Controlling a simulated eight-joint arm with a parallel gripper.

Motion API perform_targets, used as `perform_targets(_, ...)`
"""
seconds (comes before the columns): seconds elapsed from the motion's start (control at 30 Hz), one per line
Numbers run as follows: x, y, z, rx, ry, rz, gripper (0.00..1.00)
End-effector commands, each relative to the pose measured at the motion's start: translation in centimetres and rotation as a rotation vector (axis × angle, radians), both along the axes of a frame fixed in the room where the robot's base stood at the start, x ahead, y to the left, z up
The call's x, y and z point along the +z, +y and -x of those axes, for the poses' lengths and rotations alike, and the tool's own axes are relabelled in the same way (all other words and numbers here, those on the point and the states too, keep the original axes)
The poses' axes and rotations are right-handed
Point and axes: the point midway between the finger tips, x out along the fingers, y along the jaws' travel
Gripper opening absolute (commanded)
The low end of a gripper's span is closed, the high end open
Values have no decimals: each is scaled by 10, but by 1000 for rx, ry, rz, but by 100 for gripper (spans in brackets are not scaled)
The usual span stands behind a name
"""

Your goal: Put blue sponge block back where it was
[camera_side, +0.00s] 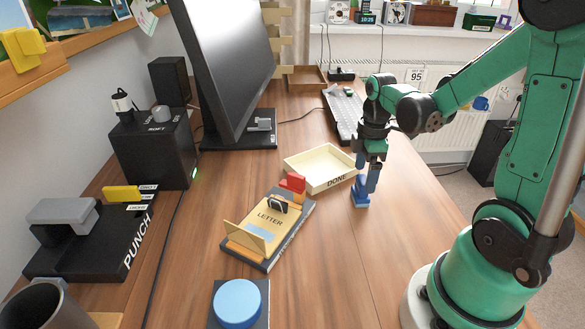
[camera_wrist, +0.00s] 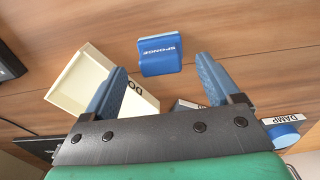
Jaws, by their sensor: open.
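The blue sponge block (camera_side: 361,200) stands on the wooden desk, right of the cream tray marked DONE (camera_side: 322,168). In the wrist view the sponge block (camera_wrist: 160,57), with white SPONGE lettering, lies between the lines of my two fingers, with a gap on each side. My gripper (camera_side: 369,180) points down at the sponge block, its blue-grey fingers close to it. The fingers are open and hold nothing. In the side view they partly overlap the block, so the exact height between them is hard to tell.
A round blue pad (camera_side: 238,303) lies at the front; a blue disc by a DAMP label (camera_wrist: 284,134) shows in the wrist view. A LETTER stand (camera_side: 268,222) sits left of the tray. A black PUNCH base (camera_side: 85,257), monitor (camera_side: 225,60) and keyboard (camera_side: 345,112) flank the area. The desk's right front is clear.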

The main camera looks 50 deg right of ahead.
Motion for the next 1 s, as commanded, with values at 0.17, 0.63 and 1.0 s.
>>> perform_targets(0.17, 31, 0, 1, 0, 0, 0, 83)
perform_targets(0.63, 91, 0, 0, 0, 0, 0, 83)
perform_targets(1.0, 90, 82, -19, -405, -345, 8, 83)
